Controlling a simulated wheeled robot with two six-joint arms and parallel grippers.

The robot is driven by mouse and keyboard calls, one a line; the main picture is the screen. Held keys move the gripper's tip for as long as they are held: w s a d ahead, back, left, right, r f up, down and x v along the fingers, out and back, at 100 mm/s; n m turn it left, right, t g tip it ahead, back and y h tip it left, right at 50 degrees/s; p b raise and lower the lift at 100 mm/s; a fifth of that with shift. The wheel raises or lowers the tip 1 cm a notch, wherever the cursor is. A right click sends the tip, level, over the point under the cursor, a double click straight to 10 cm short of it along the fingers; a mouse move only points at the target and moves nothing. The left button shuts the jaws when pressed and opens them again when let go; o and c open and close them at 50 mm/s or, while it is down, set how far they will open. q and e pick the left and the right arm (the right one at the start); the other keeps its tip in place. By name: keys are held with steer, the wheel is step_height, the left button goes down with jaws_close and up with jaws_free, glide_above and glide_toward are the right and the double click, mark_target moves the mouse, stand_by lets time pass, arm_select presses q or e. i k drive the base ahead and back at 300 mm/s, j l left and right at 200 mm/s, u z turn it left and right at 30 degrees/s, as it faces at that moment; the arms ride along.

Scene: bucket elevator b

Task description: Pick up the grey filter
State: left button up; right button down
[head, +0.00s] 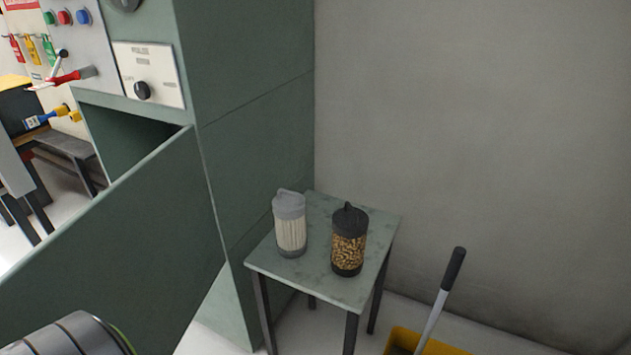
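The grey filter (290,228) stands upright on a small square table (325,285). It has a grey cap with a raised tab, a pale pleated body and a grey base. A black-capped filter (348,242) with a brown-gold mesh body stands just right of it, apart from it. No gripper shows in the head view. A rounded grey part at the bottom left looks like part of my arm, and its gripper end is not visible.
A green machine cabinet (250,110) stands left of and behind the table, with a knob panel (148,75) and an open bin-like front. A yellow container (425,344) with a black-handled tool (440,290) stands at the lower right. A grey wall is behind.

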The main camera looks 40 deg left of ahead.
mark_target(289, 207)
steer(key=u, duration=1.3)
